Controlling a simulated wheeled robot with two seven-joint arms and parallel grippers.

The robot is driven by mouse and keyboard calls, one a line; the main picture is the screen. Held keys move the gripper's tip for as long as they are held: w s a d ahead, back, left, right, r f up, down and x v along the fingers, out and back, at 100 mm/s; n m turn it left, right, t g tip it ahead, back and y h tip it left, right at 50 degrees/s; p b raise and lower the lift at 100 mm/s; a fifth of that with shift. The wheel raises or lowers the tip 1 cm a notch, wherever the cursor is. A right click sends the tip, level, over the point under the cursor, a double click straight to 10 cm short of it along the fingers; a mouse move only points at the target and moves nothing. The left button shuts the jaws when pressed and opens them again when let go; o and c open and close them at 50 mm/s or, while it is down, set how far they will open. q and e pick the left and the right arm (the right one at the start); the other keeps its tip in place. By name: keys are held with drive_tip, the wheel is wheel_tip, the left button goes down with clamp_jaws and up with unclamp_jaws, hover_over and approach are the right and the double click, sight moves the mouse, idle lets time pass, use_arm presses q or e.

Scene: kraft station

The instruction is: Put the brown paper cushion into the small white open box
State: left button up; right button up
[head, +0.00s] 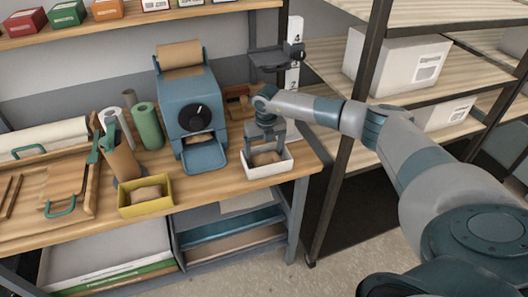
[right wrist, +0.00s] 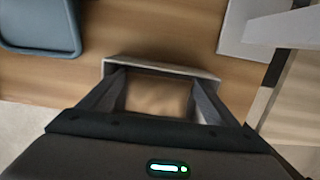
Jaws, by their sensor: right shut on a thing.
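The small white open box (head: 270,172) stands on the wooden bench near its right front corner. My right gripper (head: 265,151) points down into the box. It is shut on the brown paper cushion (head: 267,158), which is at the box's opening. In the right wrist view the cushion (right wrist: 157,97) lies between the two fingers (right wrist: 157,92), with the white box's rim (right wrist: 160,68) just beyond it. Whether the cushion touches the box floor is hidden. My left gripper is not in view.
A yellow box (head: 146,207) with another brown cushion (head: 147,192) stands to the left. A blue dispenser (head: 192,105) stands just left of the white box. A dark shelf post (head: 345,140) rises to the right. Rolls (head: 148,125) stand further left.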

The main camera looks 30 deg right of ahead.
sight(265, 152)
drive_tip(key=o, duration=0.7)
drive_tip(key=shift+r, duration=0.1)
drive_tip(key=shift+r, duration=0.1)
drive_tip(key=shift+r, duration=0.3)
drive_tip(key=r+b, duration=0.2)
drive_tip(key=r, duration=0.3)
drive_tip(key=shift+s+r+b, duration=0.25)
drive_tip(key=shift+s+b, duration=0.1)
drive_tip(key=shift+b, duration=0.05)
drive_tip(key=shift+s+a+r, duration=0.1)
drive_tip(key=shift+r, duration=0.5)
